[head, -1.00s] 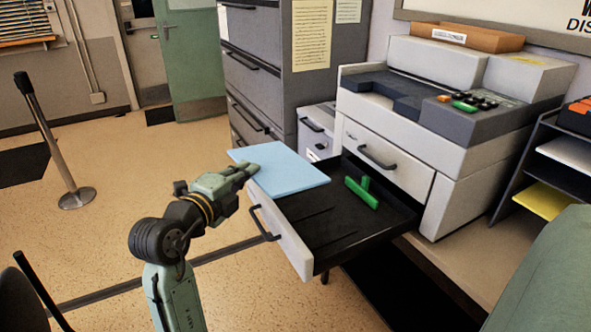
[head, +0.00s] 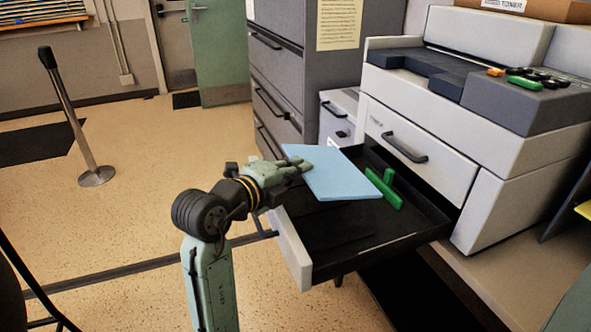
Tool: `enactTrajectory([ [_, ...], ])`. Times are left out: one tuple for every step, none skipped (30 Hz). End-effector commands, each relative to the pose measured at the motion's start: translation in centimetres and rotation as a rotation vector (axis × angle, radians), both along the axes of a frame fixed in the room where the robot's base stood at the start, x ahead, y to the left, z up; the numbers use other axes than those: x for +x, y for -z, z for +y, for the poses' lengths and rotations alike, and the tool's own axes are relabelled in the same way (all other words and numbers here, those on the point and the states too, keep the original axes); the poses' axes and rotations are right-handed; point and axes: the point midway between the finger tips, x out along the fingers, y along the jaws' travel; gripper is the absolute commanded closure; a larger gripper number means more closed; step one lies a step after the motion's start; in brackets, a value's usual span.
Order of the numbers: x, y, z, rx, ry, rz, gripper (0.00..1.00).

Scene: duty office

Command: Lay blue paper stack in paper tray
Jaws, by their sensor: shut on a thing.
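The blue paper stack (head: 338,177) is a flat light-blue sheet block in the head view. My gripper (head: 303,170) is shut on its left edge. The stack is over the far part of the open paper tray (head: 330,238), a black drawer with a white front that is pulled out of the copier. The stack hides part of the tray's far wall and floor. I cannot tell whether its underside touches the tray. A green guide (head: 384,188) stands in the tray at the stack's right edge.
The white copier (head: 430,130) stands behind the tray, with a closed upper drawer. Grey filing cabinets (head: 285,85) stand at the back, with a smaller grey unit beside the copier. The near part of the tray is bare. Open floor lies to the left.

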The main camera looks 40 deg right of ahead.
Motion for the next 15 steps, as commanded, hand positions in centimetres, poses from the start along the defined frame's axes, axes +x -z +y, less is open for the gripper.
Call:
enactTrajectory([
  [-0.1,-0.3,-0.3,0.017,0.002,-0.004,1.0],
  [-0.2,-0.2,-0.5,0.028,0.002,-0.007,1.0],
  [-0.2,-0.1,-0.7,0.044,0.001,-0.01,1.0],
  [-0.2,0.0,-0.9,0.056,0.001,-0.014,1.0],
  [-0.3,0.1,-1.0,0.069,0.001,-0.016,1.0],
  [-0.4,0.2,-1.3,0.086,0.002,-0.02,1.0],
  [-0.4,0.3,-1.5,0.098,0.002,-0.022,1.0],
  [-0.5,0.4,-1.7,0.11,0.002,-0.026,1.0],
  [-0.5,0.5,-2.0,0.126,0.003,-0.03,1.0],
  [-0.6,0.6,-2.2,0.14,0.001,-0.034,1.0],
  [-0.6,0.7,-2.3,0.152,0.002,-0.036,1.0],
  [-0.7,0.8,-2.6,0.168,0.002,-0.041,1.0],
  [-0.7,0.9,-2.7,0.18,0.002,-0.043,1.0],
  [-0.8,1.0,-2.9,0.192,0.002,-0.047,1.0],
  [-0.8,1.2,-3.2,0.209,0.002,-0.051,1.0],
])
